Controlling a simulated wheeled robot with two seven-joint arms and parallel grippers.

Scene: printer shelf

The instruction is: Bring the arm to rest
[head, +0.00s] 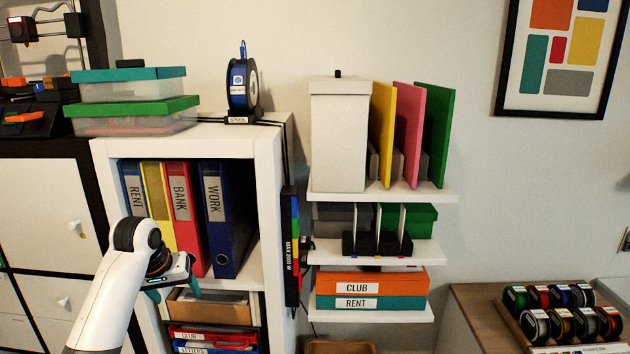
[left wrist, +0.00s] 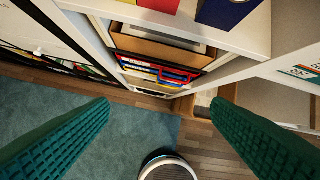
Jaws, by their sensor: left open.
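My left arm comes in from the lower left in the head view. My left gripper (head: 176,285) is in front of the white shelf unit (head: 272,180), just below the row of binders. In the left wrist view its two green ribbed fingers stand wide apart, and the left gripper (left wrist: 165,125) has nothing between them. The floor and the lower shelf compartments show beyond the fingers. My right gripper is in neither view.
Wall shelves (head: 385,194) are at the right. A desk (head: 480,300) holds several spools.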

